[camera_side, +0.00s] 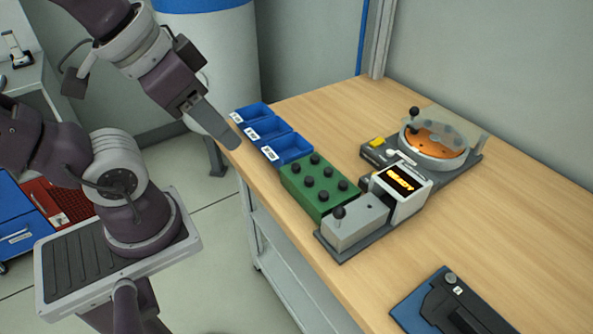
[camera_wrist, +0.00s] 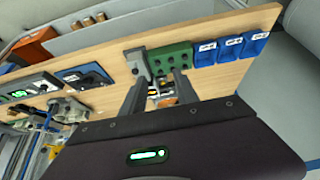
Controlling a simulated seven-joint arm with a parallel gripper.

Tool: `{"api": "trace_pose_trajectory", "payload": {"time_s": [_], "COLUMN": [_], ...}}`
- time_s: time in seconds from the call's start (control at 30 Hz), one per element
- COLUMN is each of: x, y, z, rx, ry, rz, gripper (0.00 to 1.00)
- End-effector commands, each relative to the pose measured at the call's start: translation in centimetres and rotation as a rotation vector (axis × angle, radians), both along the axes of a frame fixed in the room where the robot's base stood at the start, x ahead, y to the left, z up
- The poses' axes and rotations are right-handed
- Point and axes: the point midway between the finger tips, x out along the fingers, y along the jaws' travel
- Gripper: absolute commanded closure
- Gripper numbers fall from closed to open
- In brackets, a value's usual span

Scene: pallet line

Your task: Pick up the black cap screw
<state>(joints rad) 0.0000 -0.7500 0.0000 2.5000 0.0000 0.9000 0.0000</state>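Several round black heads, which look like black cap screws (camera_side: 309,181), stand upright in a green block (camera_side: 286,189) in the side view. My gripper (camera_side: 232,143) is up and to the left of the block, by the table's left edge and close to the blue bins, and apart from the screws. In the wrist view my gripper (camera_wrist: 160,90) has its two grey fingers apart, with no screw seen held between them.
Three labelled blue bins (camera_side: 291,145) stand in a row behind the green block. A grey fixture (camera_side: 357,228) with a black knob and a lit display (camera_side: 401,181) stand beside it. A round orange dial (camera_side: 436,140) sits further back.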

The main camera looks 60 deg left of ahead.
Motion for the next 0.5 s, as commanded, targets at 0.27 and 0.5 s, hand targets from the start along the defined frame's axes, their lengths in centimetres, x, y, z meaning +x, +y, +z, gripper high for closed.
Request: {"api": "trace_pose_trajectory", "payload": {"time_s": [0.27,0.5], "x": [0.0,1.4], "y": [0.0,0.3], "z": [0.0,0.0], "rx": [0.0,0.015], "ry": [0.0,0.036], "rz": [0.0,-0.008], "gripper": [0.55,0.55]}}
